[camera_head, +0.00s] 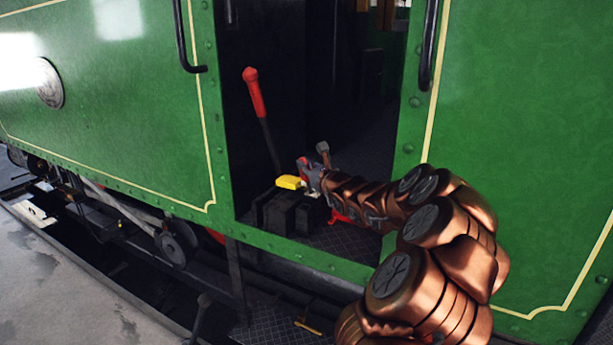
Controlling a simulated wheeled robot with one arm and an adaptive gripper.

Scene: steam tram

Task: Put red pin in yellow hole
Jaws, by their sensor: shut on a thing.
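A small yellow block (289,182) sits on top of a dark block-like base in the cab doorway. No hole can be made out in it at this size. My gripper (306,174) is just right of the yellow block, very close to it; whether they touch cannot be told. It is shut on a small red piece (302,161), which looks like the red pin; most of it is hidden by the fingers. Its tip is not clear.
A lever with a red handle (254,92) rises behind the dark base (287,211). A short grey lever (323,152) stands behind my gripper. Another red part (340,216) lies low beneath my arm. Green door sides frame the opening.

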